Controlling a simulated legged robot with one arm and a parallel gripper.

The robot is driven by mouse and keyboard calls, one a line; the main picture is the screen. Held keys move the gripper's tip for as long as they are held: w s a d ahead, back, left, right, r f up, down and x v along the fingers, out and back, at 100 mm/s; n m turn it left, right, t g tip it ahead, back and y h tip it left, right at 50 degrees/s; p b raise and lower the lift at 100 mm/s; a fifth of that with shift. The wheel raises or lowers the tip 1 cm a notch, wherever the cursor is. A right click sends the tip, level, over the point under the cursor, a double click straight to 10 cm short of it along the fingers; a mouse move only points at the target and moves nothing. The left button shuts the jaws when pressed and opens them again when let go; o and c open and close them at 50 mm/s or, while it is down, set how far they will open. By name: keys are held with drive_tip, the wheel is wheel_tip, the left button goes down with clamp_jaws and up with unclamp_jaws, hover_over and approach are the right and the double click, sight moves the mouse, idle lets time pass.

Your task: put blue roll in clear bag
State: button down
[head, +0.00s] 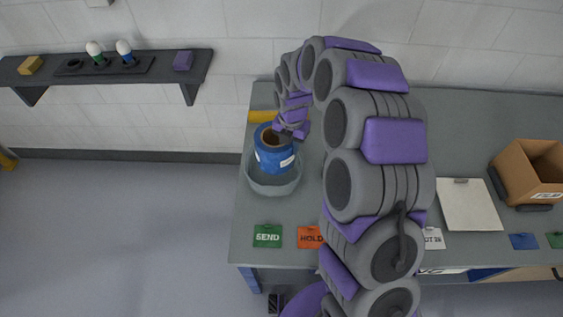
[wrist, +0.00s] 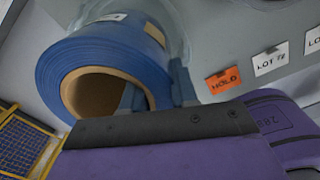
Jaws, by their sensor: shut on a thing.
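The blue roll (head: 273,156) has a brown core and a white label and stands in or just above the mouth of the clear bag (head: 274,182) at the left end of the table. In the wrist view, the blue roll (wrist: 115,62) shows its open core close to my gripper. My gripper (head: 290,131) is at the roll's upper right edge and is shut on its wall. The clear bag (wrist: 175,30) shows behind the roll in the wrist view. Whether the roll touches the bag's bottom is hidden.
A green SEND card (head: 267,236) and an orange HOLD card (head: 310,238) lie in front of the bag. A cardboard box (head: 528,173) and a clipboard (head: 468,205) are at the right. A wall shelf (head: 130,71) holds small items. A yellow item (head: 260,117) lies behind the bag.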

sight(288, 163)
drive_tip(key=f, duration=0.3)
drive_tip(key=a+f+b, duration=0.1)
drive_tip(key=f, duration=0.1)
drive_tip(key=shift+f, duration=0.15)
drive_tip(key=shift+d+f+b, duration=0.2)
drive_tip(key=shift+f, duration=0.8)
drive_tip(key=shift+d+f+b, duration=0.15)
drive_tip(key=shift+f+b, duration=0.05)
drive_tip(key=shift+f, duration=0.75)
drive_tip(key=shift+a, duration=0.2)
drive_tip(key=c, duration=1.1)
unclamp_jaws()
drive_tip(key=shift+a, duration=0.3)
drive_tip(key=shift+o, duration=1.1)
drive_tip(key=shift+s+d, duration=0.1)
drive_tip(key=shift+d, duration=0.3)
